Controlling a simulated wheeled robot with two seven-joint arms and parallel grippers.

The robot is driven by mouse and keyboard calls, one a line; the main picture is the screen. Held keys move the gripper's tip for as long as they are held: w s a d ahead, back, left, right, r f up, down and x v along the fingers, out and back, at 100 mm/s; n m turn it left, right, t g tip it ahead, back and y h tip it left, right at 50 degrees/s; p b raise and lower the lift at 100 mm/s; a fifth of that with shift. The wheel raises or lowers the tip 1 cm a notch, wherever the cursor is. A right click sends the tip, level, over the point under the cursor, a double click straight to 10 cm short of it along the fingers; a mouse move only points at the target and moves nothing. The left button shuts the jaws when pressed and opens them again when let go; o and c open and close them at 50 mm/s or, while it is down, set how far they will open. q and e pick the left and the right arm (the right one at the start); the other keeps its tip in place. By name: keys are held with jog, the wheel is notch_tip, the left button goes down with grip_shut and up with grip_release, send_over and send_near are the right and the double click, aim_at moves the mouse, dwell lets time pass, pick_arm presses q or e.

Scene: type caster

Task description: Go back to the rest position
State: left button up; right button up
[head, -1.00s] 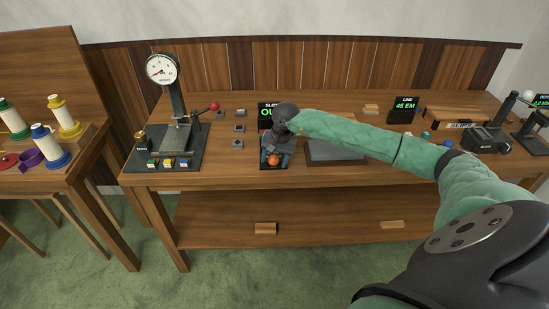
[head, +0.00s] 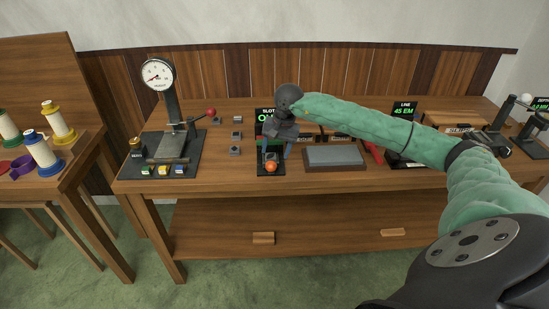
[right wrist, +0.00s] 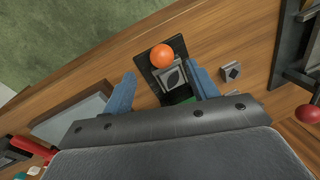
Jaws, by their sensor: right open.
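My right gripper (head: 274,150) is open over a dark slot stand (head: 264,173) on the workbench. In the right wrist view, its two blue fingers (right wrist: 164,90) are spread to either side of a small grey block with a dark leaf mark (right wrist: 172,78). The block sits on the stand and also shows in the head view (head: 271,157). An orange ball (head: 271,167) is at the stand's front end, beside the block. My right arm reaches across the bench from the right and partly hides the green slot display (head: 266,125). My left gripper is out of view.
A dial gauge press (head: 158,75) with a red-knobbed lever stands left of the gripper. Small grey blocks (head: 235,150) lie between them. A grey flat plate (head: 333,156) and the line display (head: 403,110) are to the right. Spools (head: 44,152) stand on the left table.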

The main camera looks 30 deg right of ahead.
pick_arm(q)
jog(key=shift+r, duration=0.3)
pick_arm(e)
jog(key=shift+r, duration=0.3)
